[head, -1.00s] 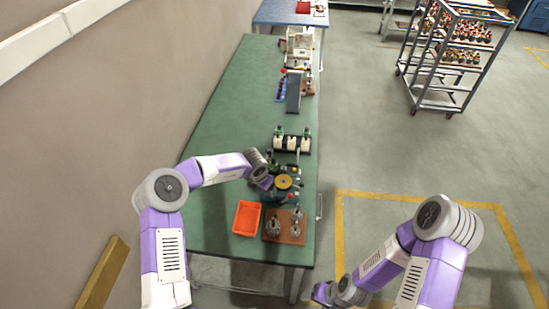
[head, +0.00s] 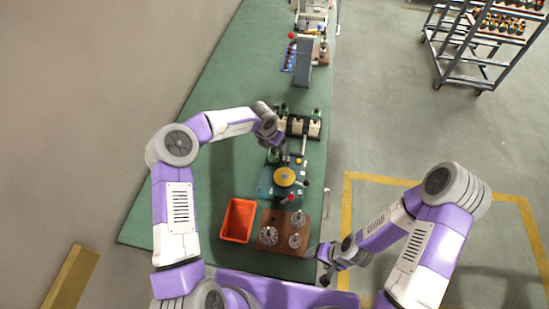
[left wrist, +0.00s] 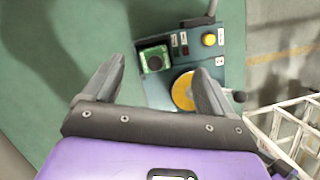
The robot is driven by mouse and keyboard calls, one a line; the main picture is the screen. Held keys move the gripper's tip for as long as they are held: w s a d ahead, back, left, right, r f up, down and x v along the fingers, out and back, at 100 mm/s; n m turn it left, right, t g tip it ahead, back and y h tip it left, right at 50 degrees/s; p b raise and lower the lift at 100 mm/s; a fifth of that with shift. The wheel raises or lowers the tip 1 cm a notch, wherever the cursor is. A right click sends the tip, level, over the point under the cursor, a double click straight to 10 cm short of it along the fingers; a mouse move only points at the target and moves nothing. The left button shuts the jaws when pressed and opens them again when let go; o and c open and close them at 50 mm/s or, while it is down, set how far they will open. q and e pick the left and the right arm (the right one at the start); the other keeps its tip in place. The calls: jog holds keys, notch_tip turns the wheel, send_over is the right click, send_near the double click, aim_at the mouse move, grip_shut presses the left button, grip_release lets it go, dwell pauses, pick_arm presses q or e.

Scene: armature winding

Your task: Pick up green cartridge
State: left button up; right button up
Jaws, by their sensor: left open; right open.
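A green cartridge (head: 273,155) sits at the far left corner of the station with the yellow disc (head: 285,176). In the left wrist view the green cartridge (left wrist: 154,59) lies in a dark seat, with the yellow disc (left wrist: 184,91) beside it. More green-topped pieces (head: 316,114) stand on the rack behind. My left gripper (head: 284,148) is close by the cartridge, its tips partly hard to make out. In the left wrist view its fingers (left wrist: 158,85) are spread and empty, with the cartridge beyond them. My right gripper (head: 325,264) is open and empty at the table's near right edge.
An orange bin (head: 238,220) and a brown board (head: 283,231) with several metal parts stand at the near end of the green table (head: 170,200). A grey upright box (head: 303,62) stands farther back. The table's left side is clear.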

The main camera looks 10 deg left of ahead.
aim_at(273, 149)
pick_arm(q)
jog(key=shift+w+f, duration=0.25)
jog(key=shift+f, duration=0.35)
jog(key=x, duration=0.5)
jog(key=shift+s+a+f, duration=0.2)
jog(key=shift+s+a, duration=0.15)
jog(key=shift+w+f, duration=0.15)
jog(key=shift+f, duration=0.25)
jog(key=c, duration=1.2)
